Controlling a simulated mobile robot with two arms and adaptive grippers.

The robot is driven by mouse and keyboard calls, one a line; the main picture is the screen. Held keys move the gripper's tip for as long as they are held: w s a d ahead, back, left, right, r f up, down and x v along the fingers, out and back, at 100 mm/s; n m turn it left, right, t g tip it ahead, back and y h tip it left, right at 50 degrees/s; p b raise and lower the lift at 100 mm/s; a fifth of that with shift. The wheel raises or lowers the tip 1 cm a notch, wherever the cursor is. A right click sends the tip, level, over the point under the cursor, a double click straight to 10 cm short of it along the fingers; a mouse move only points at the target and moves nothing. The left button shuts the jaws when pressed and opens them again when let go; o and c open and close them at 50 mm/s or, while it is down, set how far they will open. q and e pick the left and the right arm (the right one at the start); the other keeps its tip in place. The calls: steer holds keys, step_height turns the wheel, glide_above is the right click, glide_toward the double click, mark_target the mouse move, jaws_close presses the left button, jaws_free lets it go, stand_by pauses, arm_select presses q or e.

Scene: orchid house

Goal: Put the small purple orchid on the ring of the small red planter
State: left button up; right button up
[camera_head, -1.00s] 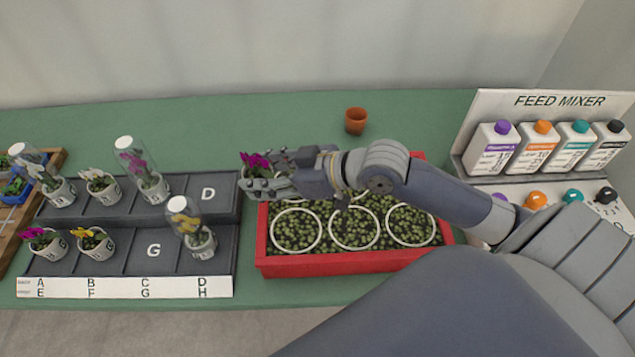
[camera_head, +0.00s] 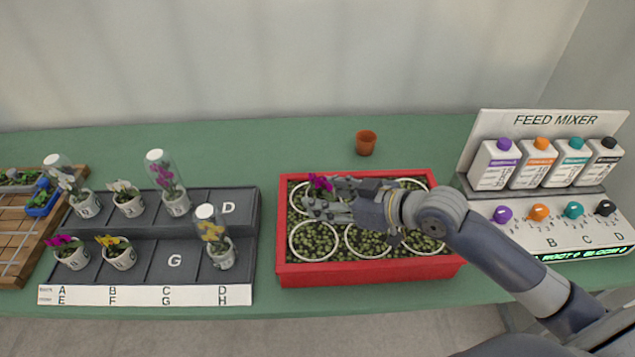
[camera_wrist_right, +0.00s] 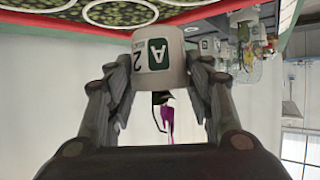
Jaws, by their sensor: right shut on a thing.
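The small purple orchid (camera_head: 320,183) is in my right gripper (camera_head: 328,202), over the left part of the small red planter (camera_head: 370,272). In the head view my fingers hide most of the pot. The planter holds green pellets and several white rings; a front left ring (camera_head: 313,258) shows clear, and others are partly covered by my gripper and arm. My left gripper is not in view.
A dark stepped tray (camera_head: 150,262) on the left holds several potted orchids, some under clear domes; places D and G are empty. A terracotta pot (camera_head: 366,143) stands behind the planter. The feed mixer (camera_head: 555,119) with bottles stands at right.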

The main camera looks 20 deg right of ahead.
steer(key=w, duration=0.7)
steer(key=shift+d+f+p, duration=0.2)
steer(key=shift+f+p, duration=0.05)
steer(key=shift+p, duration=0.15)
steer(key=shift+w+f, duration=0.2)
steer(key=shift+w, duration=0.3)
step_height(320, 180, down, 3)
steer(key=shift+r+p, duration=0.1)
steer(key=shift+p, duration=0.3)
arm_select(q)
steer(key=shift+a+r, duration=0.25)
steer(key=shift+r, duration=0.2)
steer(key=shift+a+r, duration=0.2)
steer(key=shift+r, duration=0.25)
arm_select(e)
steer(key=shift+f, duration=0.3)
steer(key=shift+f, duration=0.15)
steer(key=o, duration=1.2)
steer(key=shift+c, duration=0.2)
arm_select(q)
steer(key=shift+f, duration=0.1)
